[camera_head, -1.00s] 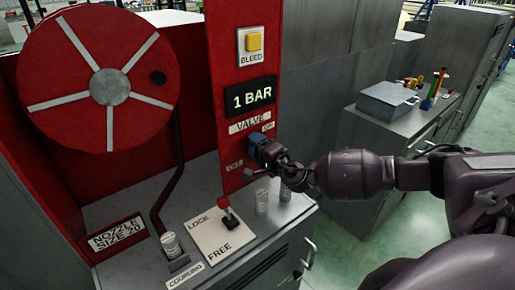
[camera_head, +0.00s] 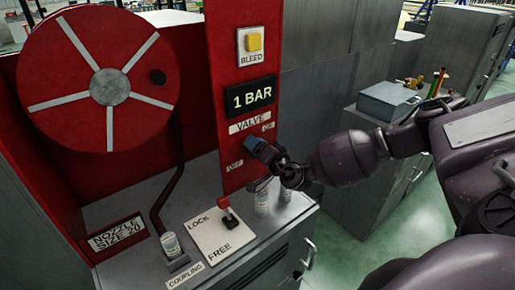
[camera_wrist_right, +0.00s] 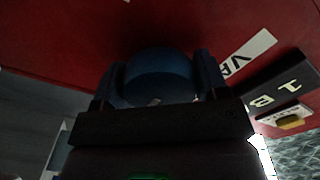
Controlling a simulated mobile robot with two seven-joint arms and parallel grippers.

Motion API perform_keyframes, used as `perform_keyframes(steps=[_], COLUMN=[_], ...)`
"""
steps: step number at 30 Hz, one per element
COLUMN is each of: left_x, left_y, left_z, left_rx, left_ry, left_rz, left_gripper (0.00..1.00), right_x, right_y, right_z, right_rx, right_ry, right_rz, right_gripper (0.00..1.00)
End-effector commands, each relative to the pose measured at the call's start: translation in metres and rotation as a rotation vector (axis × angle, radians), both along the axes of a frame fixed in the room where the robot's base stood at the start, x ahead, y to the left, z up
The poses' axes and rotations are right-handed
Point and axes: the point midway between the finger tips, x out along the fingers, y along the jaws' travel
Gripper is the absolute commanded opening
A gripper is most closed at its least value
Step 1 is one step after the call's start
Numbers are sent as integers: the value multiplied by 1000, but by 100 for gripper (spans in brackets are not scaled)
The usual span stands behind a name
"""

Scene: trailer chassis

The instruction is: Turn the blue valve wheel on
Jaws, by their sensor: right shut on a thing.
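The blue valve wheel (camera_wrist_right: 158,76) is on the red panel (camera_head: 240,60), under the VALVE label (camera_head: 249,126) and between the OFF label (camera_head: 235,165) and the ON label (camera_head: 268,128). In the right wrist view it sits between the two fingers of my right gripper (camera_wrist_right: 160,82). My right gripper (camera_head: 258,150) is shut on it in the head view and hides most of it. My left gripper is not in view.
A red hose reel (camera_head: 110,82) stands at the left. A plate with a LOCK/FREE lever (camera_head: 229,217) and small cylinders (camera_head: 262,200) are on the grey cabinet below.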

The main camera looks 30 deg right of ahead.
Motion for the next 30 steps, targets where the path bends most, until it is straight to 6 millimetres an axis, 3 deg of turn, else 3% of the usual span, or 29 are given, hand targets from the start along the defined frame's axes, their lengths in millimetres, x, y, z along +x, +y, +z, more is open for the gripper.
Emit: perform_keyframes(steps=[12, 30], left_x=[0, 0], left_y=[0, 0], left_z=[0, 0], left_rx=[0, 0], left_ry=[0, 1], left_rz=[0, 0], left_gripper=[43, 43], right_x=[0, 0], right_y=[1, 1], right_z=[0, -1], right_rx=[-103, -126], right_ry=[-8, -9], right_rz=[1, 1], right_gripper=[44, 44])
